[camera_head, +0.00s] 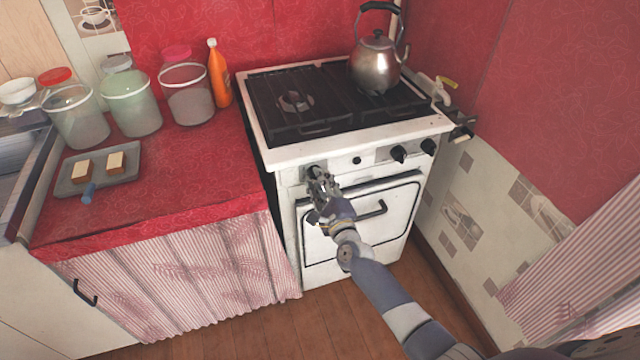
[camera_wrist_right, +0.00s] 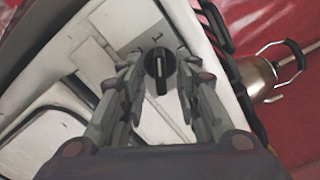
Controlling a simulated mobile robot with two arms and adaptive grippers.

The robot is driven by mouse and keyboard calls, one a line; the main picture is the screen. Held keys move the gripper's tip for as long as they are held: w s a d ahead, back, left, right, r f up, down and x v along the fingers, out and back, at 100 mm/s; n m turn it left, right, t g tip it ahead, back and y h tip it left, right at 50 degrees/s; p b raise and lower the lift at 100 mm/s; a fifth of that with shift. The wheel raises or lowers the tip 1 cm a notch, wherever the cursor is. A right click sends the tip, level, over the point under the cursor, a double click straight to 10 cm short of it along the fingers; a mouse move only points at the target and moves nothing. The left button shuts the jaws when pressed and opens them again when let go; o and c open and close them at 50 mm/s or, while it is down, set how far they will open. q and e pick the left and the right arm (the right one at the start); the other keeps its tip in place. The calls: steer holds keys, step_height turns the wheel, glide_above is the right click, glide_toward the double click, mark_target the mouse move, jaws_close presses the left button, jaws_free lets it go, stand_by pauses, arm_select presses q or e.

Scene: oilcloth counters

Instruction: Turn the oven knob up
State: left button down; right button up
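The white oven (camera_head: 360,225) stands under the stovetop, with black knobs on its front panel. In the right wrist view the leftmost knob (camera_wrist_right: 159,66) is black and round with a pale pointer line. My right gripper (camera_head: 321,183) is at the left end of the panel and mostly hides this knob in the head view. In the right wrist view the right gripper (camera_wrist_right: 160,62) is open, one finger on each side of the knob, with small gaps visible. Two other knobs, a middle one (camera_head: 398,154) and a right one (camera_head: 428,146), show farther right. My left gripper is not in view.
A metal kettle (camera_head: 376,66) stands on the back right of the stovetop (camera_head: 300,150). The red counter (camera_head: 200,165) on the left holds jars, an orange bottle (camera_head: 219,75) and a grey tray (camera_head: 69,186).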

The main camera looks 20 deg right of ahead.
jaws_close()
steer(key=shift+n, duration=0.3)
steer(key=n+p, duration=0.3)
steer(key=n, duration=2)
steer(key=shift+n, duration=0.3)
stand_by(0.5)
